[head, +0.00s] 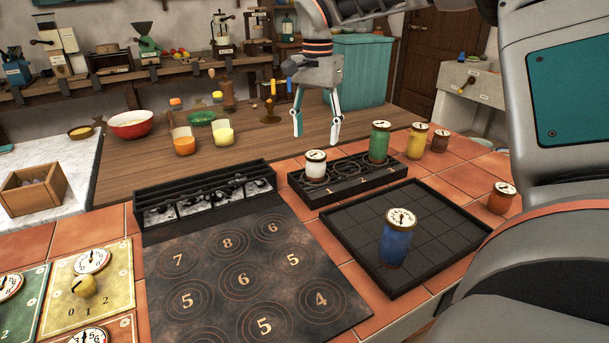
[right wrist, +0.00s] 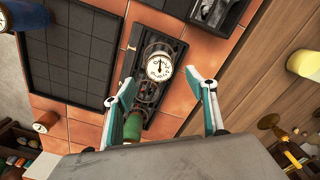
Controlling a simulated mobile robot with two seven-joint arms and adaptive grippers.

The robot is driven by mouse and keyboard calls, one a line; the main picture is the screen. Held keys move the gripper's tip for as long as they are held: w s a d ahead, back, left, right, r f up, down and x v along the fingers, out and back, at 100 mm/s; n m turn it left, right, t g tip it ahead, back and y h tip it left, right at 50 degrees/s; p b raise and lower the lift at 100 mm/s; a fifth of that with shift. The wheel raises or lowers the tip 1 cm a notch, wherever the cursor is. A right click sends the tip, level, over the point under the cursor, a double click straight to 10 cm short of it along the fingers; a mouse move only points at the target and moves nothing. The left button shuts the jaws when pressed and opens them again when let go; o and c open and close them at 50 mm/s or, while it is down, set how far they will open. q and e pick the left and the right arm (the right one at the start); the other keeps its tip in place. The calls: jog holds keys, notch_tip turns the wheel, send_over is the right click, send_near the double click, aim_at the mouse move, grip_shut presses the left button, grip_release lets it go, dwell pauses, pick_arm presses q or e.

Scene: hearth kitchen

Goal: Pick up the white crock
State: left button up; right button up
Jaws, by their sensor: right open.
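The white crock (head: 316,165) stands upright at the left end of a black rack with ring-shaped seats (head: 345,187) in the head view. Its lid carries a dial. In the right wrist view the crock (right wrist: 160,67) shows from above, with its dial lid facing the camera. My right gripper (head: 317,139) is open and empty, above and behind the rack. In the right wrist view its two fingertips (right wrist: 167,84) lie on either side of the rack, with the crock just beyond them, not gripped. My left gripper is not in view.
A green crock (head: 379,142) stands at the rack's right end; yellow (head: 416,141) and brown (head: 440,141) crocks stand beyond it. A blue crock (head: 397,237) stands on the black gridded tray (head: 350,225). An orange crock (head: 501,198) is at right. A numbered dark plate (head: 250,270) lies left.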

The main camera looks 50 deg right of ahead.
aim_at(316, 154)
jog(key=shift+s+f, duration=0.1)
jog(key=shift+f, duration=0.5)
notch_tip(316, 154, down, 6)
jog(key=shift+f, duration=0.15)
jog(key=c, duration=1.4)
